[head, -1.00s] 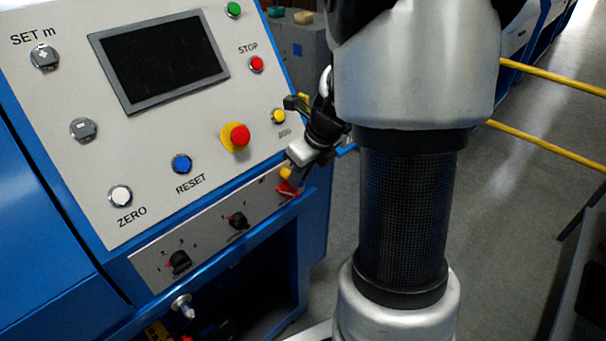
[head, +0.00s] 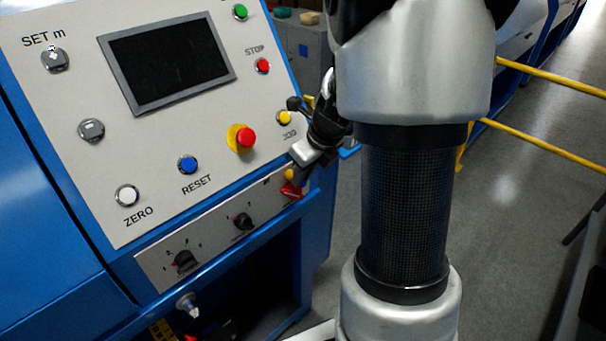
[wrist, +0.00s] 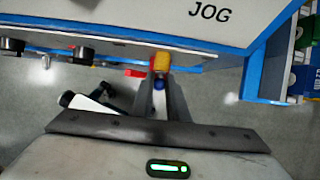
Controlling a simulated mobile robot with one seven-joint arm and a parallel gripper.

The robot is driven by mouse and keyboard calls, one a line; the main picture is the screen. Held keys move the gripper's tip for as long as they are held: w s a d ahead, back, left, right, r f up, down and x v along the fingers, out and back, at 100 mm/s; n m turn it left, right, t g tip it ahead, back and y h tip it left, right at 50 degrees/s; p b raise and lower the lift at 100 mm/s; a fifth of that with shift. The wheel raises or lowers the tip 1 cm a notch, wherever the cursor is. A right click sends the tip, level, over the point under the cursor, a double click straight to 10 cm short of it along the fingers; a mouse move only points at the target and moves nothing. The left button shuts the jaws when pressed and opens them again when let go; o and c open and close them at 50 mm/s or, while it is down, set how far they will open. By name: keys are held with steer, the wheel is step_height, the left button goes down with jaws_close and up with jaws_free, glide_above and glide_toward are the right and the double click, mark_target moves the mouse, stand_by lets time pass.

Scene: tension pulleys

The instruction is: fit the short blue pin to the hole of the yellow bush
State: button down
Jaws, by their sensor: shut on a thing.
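My gripper (wrist: 161,76) shows in the wrist view with its two fingers close together. It is shut on the short blue pin (wrist: 159,84), whose small rounded end shows between the fingers. The yellow bush (wrist: 160,59) is right at the fingertips, in front of the lower panel edge. Whether the pin touches the bush or sits in its hole cannot be told; the hole is hidden. In the head view my gripper (head: 299,176) is small, at the right end of the lower panel, with the yellow bush (head: 289,174) beside its fingers. The pin cannot be made out there.
A red part (head: 290,191) sits close by the fingers. The control panel (head: 180,130) carries several buttons, a dark screen (head: 168,62) and a red stop knob (head: 245,138). Black rotary switches (head: 243,221) line the lower strip. Open floor (head: 510,240) lies to the right.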

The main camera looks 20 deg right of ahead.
steer(key=shift+w+r, duration=0.15)
steer(key=c, duration=1.6)
jaws_free()
steer(key=shift+a, duration=0.1)
steer(key=shift+c, duration=0.2)
steer(key=shift+r, duration=0.1)
steer(key=shift+c, duration=0.4)
steer(key=shift+o, duration=0.3)
steer(key=shift+w, duration=0.1)
steer(key=shift+d, duration=0.2)
steer(key=shift+a, duration=0.1)
